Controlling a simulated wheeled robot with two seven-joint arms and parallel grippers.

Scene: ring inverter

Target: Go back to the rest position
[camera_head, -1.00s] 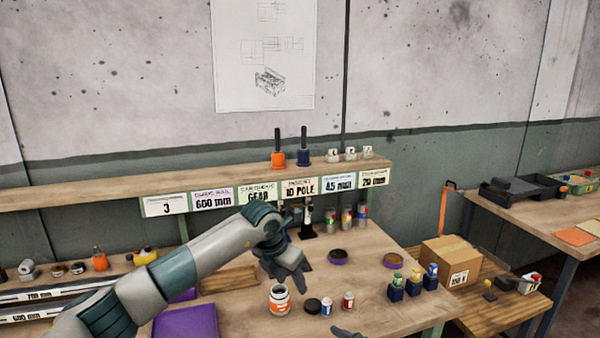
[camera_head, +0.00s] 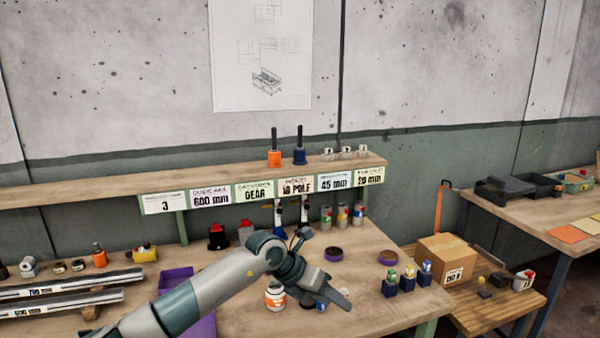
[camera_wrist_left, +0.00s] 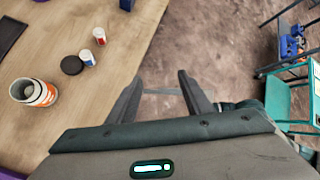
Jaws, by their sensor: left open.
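My left gripper (camera_head: 335,292) is over the front part of the workbench (camera_head: 245,320) in the head view, with its arm coming in from the lower left. In the left wrist view its two fingers (camera_wrist_left: 158,85) are spread with nothing between them, beyond the bench edge and above the floor. An orange-and-white jar (camera_head: 275,297) stands on the bench close to the left gripper's wrist; it also shows in the left wrist view (camera_wrist_left: 38,93), apart from the fingers. My right gripper is not in view.
A black round lid (camera_wrist_left: 72,65) and two small bottles (camera_wrist_left: 99,36) lie near the jar. Blue blocks with small bottles (camera_head: 407,280) stand right on the bench. A cardboard box (camera_head: 443,258) sits on a lower table. A labelled shelf (camera_head: 100,200) runs behind.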

